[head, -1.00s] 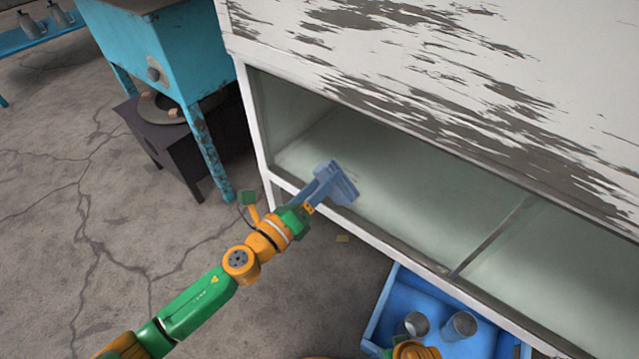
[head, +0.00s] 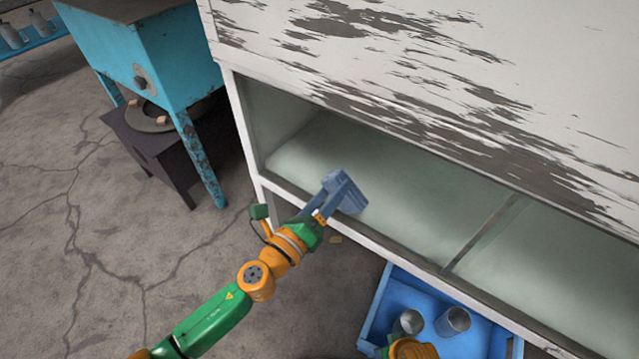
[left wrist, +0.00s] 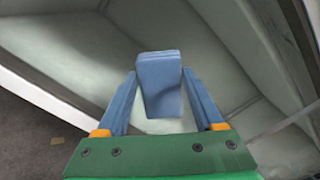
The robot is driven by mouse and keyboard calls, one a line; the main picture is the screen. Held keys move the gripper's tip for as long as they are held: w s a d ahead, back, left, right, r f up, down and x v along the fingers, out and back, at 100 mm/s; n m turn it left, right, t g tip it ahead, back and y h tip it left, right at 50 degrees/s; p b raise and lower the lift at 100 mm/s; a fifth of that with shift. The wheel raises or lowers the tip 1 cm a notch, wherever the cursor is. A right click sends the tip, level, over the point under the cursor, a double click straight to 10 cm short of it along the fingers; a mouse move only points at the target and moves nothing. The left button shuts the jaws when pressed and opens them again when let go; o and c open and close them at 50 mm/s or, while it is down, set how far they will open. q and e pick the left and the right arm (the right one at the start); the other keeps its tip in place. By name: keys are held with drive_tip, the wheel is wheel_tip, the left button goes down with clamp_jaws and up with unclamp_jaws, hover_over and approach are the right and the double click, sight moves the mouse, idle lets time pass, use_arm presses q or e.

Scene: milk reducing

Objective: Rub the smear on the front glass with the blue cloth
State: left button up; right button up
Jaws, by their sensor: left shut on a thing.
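The blue cloth (head: 351,199) is a folded, pad-like block. My left gripper (head: 337,190) is shut on it, one finger on each side. In the left wrist view the cloth (left wrist: 160,88) sits between the finger ends of my left gripper (left wrist: 159,78). The cloth is in front of the left part of the cabinet's front glass (head: 400,215), above the lower frame rail. I cannot tell whether it touches the glass. I cannot make out a distinct smear; the cloth and gripper may hide it. My right gripper is not in view.
The white cabinet's peeling top (head: 440,70) overhangs the glass. A thin divider (head: 482,234) stands right of the cloth. A blue crate (head: 375,310) with metal cups (head: 453,320) is below right. A turquoise stand (head: 150,60) is at left.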

use_arm(q)
drive_tip(key=shift+d, duration=0.15)
drive_tip(key=shift+w+a+r+b, duration=0.1)
drive_tip(key=shift+w+a+b, duration=0.05)
drive_tip(key=shift+w+a, duration=0.6)
drive_tip(key=shift+w+a+r+b, duration=0.15)
drive_tip(key=shift+w+a, duration=0.35)
drive_tip(key=shift+a, duration=0.45)
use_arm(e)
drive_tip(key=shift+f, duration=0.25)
use_arm(q)
drive_tip(key=shift+f+v, duration=0.1)
drive_tip(key=shift+v, duration=1.35)
drive_tip(key=shift+f+v, duration=0.15)
drive_tip(key=shift+v, duration=1.25)
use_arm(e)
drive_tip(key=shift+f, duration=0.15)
use_arm(q)
drive_tip(key=shift+s, duration=0.1)
use_arm(e)
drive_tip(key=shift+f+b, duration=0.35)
drive_tip(key=shift+b, duration=0.1)
use_arm(q)
drive_tip(key=shift+v, duration=1.45)
